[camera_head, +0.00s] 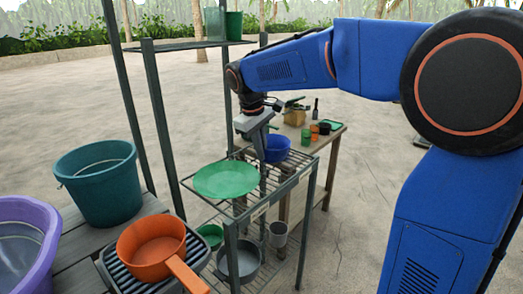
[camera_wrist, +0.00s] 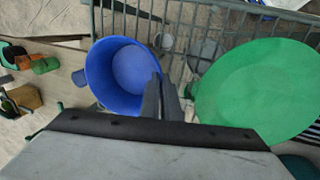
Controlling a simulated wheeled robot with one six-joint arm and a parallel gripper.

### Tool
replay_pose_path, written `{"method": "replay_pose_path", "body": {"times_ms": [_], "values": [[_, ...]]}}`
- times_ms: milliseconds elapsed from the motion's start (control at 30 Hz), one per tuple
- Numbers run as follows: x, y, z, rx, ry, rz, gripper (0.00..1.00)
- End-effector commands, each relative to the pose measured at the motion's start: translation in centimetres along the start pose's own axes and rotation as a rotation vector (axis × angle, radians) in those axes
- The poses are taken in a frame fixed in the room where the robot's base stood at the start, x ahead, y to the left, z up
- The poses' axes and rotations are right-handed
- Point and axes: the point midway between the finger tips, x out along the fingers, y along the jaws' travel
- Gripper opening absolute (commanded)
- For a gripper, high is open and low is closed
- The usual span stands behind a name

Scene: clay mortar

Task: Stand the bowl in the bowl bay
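The blue bowl (camera_head: 279,149) is at the far end of the wire rack (camera_head: 240,207) in the head view, partly behind my gripper (camera_head: 262,150). In the wrist view the bowl (camera_wrist: 125,75) opens toward the camera. My gripper (camera_wrist: 167,98) points down at its right wall, its fingers close together with the rim seemingly between them. The bowl overlaps the rack's edge in the wrist view; whether it touches the rack cannot be told. A green plate (camera_head: 226,179) is on the rack's near part, and its disc (camera_wrist: 255,92) is right of my fingers. No bay label is readable.
Orange pan (camera_head: 152,246), teal bucket (camera_head: 98,181) and purple tub (camera_head: 22,245) stand at the near left. A wooden table (camera_head: 325,138) with small cups and a bottle is behind the rack. Dark shelf posts (camera_head: 160,125) rise left of the arm. More dishes sit on the lower shelf.

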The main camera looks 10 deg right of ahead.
Motion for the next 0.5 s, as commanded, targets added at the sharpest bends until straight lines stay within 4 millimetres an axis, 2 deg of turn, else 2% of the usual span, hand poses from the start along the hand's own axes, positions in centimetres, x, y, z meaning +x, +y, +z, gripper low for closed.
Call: {"method": "replay_pose_path", "body": {"times_ms": [33, 100, 500], "values": [[0.11, -0.03, 0.01, 0.0, -0.001, 0.0, 0.05], [0.09, -0.02, 0.01, 0.0, -0.001, 0.0, 0.22], [-0.46, 0.06, -0.04, 0.0, 0.001, 0.0, 0.22]]}}
